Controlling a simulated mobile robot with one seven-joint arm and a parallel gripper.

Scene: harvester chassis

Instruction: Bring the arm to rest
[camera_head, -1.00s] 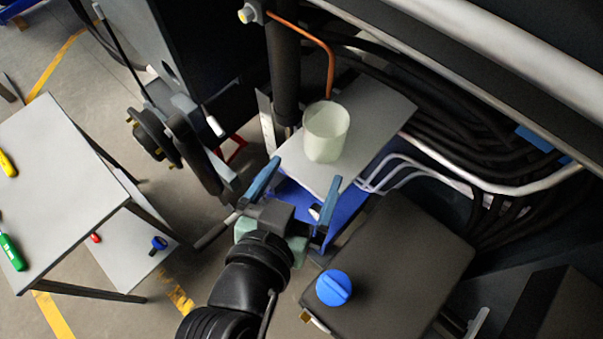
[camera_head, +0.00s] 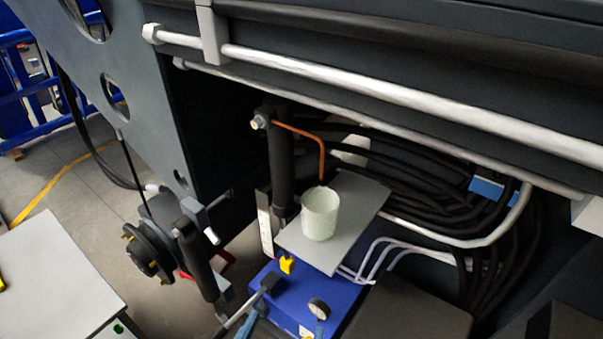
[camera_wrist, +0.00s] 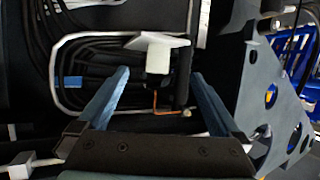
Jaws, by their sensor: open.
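My gripper shows in the wrist view (camera_wrist: 160,76) as two blue fingers spread wide apart, with nothing held between them. In the head view only what look like its blue fingertips show at the bottom edge; the rest of the arm is out of the picture. A pale cup (camera_head: 320,214) stands upright on a grey plate (camera_head: 340,252), apart from the fingers. The wrist view is upside down and shows the cup (camera_wrist: 158,59) and plate (camera_wrist: 150,41) beyond the fingers.
Black hoses (camera_head: 420,175), a copper-coloured pipe (camera_head: 318,139) and a black cylinder (camera_head: 281,170) crowd the chassis. A white table (camera_head: 55,275) stands at lower left, with open floor between it and the chassis.

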